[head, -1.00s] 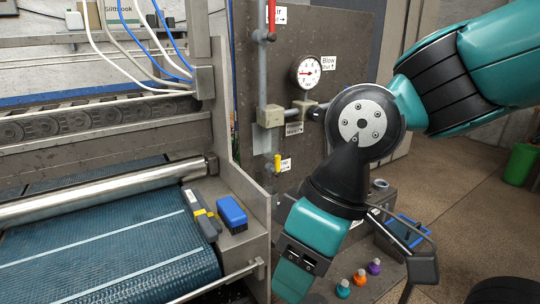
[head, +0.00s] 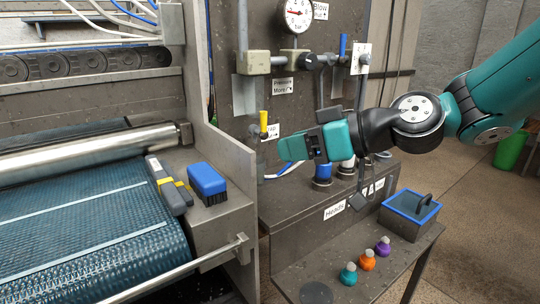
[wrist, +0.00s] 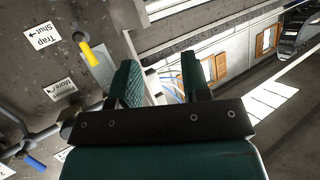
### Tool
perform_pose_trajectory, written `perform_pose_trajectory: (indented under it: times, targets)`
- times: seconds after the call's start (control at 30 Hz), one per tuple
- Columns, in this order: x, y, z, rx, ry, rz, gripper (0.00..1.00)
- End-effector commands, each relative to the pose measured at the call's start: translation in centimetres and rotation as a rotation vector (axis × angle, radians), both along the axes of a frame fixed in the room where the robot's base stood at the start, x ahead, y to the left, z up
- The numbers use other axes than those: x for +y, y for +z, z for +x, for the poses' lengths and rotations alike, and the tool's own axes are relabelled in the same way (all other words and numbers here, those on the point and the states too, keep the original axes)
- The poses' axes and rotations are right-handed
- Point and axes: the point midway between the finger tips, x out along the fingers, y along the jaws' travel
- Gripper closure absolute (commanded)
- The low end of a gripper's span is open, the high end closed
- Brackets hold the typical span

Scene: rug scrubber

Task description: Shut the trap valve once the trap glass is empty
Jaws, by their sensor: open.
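The yellow trap valve handle (head: 264,119) stands upright on the grey panel beside a label that reads Trap and Shut. It also shows in the wrist view (wrist: 92,53), left of my fingers, with its label upside down. A pale piece (head: 245,95) hangs on the panel above and left of the valve. I cannot tell whether it is the trap glass, nor see any liquid level. My gripper (head: 290,160) is open and empty, pointing left, a little below and right of the yellow handle. In the wrist view its two fingers (wrist: 158,68) are apart with nothing between them.
A gauge (head: 296,14), pipes and a blue handle (head: 343,46) sit above my gripper. Blue-capped fittings (head: 322,172) stand close below it. A blue brush (head: 208,183) lies on the machine at left. Small coloured bottles (head: 367,261) and a blue-rimmed tray (head: 411,212) stand at lower right.

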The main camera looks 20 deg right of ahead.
Motion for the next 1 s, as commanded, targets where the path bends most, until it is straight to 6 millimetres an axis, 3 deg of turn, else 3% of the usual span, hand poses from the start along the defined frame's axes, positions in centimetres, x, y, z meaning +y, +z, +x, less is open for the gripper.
perform_pose_trajectory:
  times: [0.03, 0.2, 0.33, 0.57, 1.0]
  targets:
    - [-2.2, -2.3, 1.7, -0.08, -0.068, 0.034, 0.57]
    - [-7.7, -2.1, 4.5, -0.294, -0.237, 0.091, 0.57]
    - [-9.6, -1.6, 5.3, -0.359, -0.295, 0.102, 0.57]
    - [-8.2, -1.0, 7.9, -0.37, -0.299, 0.104, 0.57]
    - [-3.3, -1.0, 16.6, -0.367, -0.298, 0.103, 0.57]
